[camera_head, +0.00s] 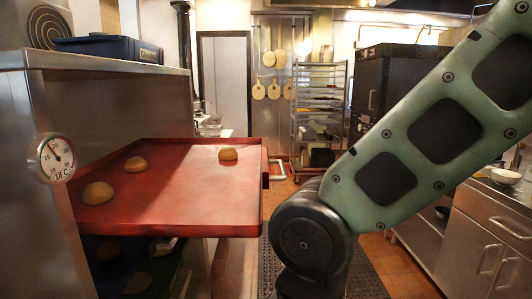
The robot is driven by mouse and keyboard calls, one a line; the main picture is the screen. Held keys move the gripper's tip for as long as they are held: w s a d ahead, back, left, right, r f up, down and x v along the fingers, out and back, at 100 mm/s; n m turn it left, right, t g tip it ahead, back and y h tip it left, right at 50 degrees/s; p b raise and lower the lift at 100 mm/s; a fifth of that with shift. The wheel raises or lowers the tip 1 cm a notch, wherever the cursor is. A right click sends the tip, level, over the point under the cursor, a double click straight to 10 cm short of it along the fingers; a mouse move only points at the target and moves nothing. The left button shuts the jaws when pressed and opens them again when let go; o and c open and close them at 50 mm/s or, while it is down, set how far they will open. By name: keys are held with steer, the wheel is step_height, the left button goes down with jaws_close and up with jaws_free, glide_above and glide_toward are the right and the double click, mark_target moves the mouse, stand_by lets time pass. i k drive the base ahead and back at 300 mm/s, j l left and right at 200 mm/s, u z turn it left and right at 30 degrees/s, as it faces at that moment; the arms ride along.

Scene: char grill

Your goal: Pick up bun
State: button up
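Three small tan buns rest apart on a red tray. One bun (97,193) is at the near left, a second bun (136,164) is farther back on the left, and a third bun (228,155) is near the far right edge. The red tray (190,195) sticks out to the right from a steel unit, with a raised rim. My arm crosses the right side of the view, and its black joint is just right of the tray's front corner. My gripper is not in view.
The steel unit (115,105) has a shelf above the tray and a round dial (55,158) on its front post. A blue case (110,48) sits on top. A wheeled rack (318,110) stands at the back. Steel drawers (490,235) are at the right.

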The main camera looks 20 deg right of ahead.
mark_target(227, 154)
steer(key=i+l+z, duration=0.6)
steer(key=z, duration=0.2)
steer(key=i+l+z, duration=0.1)
steer(key=i+z, duration=0.3)
steer(key=i+u, duration=0.25)
steer(key=i+l+u, duration=0.25)
steer(key=i+j, duration=0.05)
steer(key=i, duration=0.05)
